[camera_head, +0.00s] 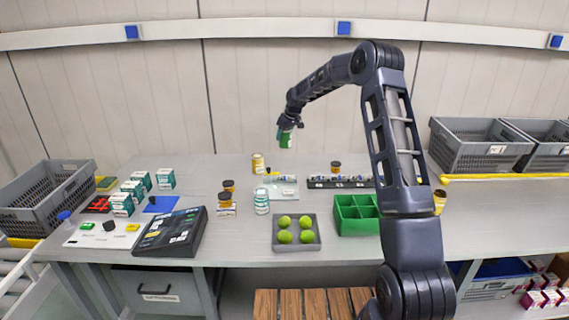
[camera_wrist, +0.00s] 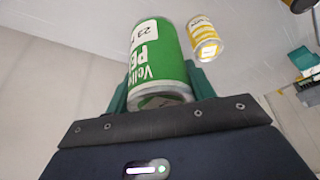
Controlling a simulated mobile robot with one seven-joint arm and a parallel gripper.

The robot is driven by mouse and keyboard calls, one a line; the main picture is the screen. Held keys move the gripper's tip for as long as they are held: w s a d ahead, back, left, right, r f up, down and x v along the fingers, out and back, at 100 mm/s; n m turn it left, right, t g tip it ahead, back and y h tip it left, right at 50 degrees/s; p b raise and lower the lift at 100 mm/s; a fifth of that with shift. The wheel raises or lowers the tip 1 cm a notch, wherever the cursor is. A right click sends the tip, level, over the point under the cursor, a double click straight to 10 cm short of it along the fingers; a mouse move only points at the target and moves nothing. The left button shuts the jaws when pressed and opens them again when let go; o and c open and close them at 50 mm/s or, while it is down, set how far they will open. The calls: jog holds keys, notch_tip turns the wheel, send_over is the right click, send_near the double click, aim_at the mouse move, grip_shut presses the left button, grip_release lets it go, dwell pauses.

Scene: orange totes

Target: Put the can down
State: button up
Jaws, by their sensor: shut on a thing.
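A green can (camera_head: 286,140) with a white label is held in my gripper (camera_head: 288,127), well above the grey table (camera_head: 330,260) towards its back. In the wrist view the green can (camera_wrist: 158,60) sits between the dark green fingers of my gripper (camera_wrist: 165,85), which is shut on it. Part of the can's lower end is hidden behind the gripper body. The can is clear of the table and of other things.
A yellow can (camera_head: 258,164) stands on the table below; it also shows in the wrist view (camera_wrist: 205,40). A grey tray of green balls (camera_head: 278,243), a green divided box (camera_head: 340,222) and several jars stand nearby.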

notch_tip(320, 180, down, 14)
jog(key=shift+f, duration=0.1)
dwell(0.5)
jog(key=o, duration=1.2)
jog(key=shift+f, duration=0.1)
